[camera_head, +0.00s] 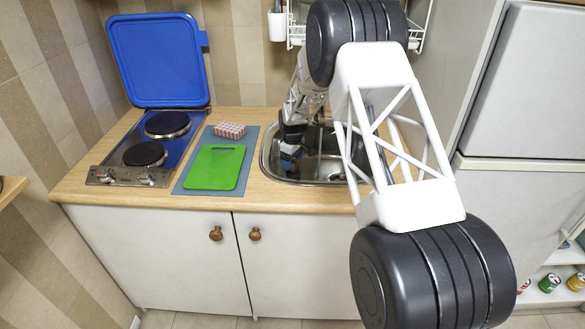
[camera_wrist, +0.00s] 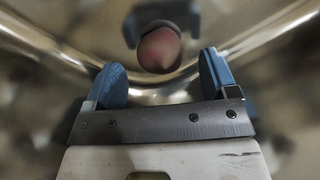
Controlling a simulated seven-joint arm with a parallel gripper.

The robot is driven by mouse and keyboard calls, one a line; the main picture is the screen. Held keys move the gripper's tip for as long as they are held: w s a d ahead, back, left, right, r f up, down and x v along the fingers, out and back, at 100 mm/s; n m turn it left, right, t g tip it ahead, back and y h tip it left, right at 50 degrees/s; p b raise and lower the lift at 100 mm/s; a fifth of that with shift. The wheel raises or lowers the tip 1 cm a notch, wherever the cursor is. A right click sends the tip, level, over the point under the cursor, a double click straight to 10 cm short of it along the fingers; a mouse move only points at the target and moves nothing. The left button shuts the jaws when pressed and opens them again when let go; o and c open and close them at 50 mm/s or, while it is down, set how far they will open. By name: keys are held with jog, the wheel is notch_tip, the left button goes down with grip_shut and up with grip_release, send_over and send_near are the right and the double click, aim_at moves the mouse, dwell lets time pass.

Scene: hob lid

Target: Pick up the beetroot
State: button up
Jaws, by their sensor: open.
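The beetroot (camera_wrist: 159,50) is a small, round, dull pink-red thing inside the metal sink (camera_head: 266,160). In the wrist view it lies just beyond my fingertips, roughly centred between them. My gripper (camera_wrist: 161,74) is open, with blue fingers spread apart and nothing between them. In the head view my gripper (camera_head: 290,158) reaches down into the left part of the sink. I cannot make out the beetroot in the head view. A dark, blurred reflection of the gripper shows behind the beetroot on the shiny sink wall.
Left of the sink, a green cutting board (camera_head: 214,168) and a red-and-white checked block (camera_head: 229,130) rest on a grey-blue mat (camera_head: 186,181). Further left is a two-plate hob (camera_head: 145,154) with its blue lid (camera_head: 158,60) raised. The sink walls rise close around my gripper.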

aim_at(295, 165)
jog(key=shift+f, duration=1.25)
jog(key=c, duration=1)
jog(key=shift+r, duration=0.1)
jog(key=shift+r, duration=4.9)
jog(key=shift+s+d+r, duration=0.1)
jog(key=shift+s+d, duration=0.4)
jog(key=shift+d, duration=0.05)
jog(key=s+d+r+t, duration=0.1)
jog(key=s+d+t, duration=0.4)
jog(key=s+d, duration=0.8)
jog(key=shift+s+r+t+y, duration=0.15)
jog(key=shift+s+t+y, duration=0.25)
jog(key=shift+s, duration=1.1)
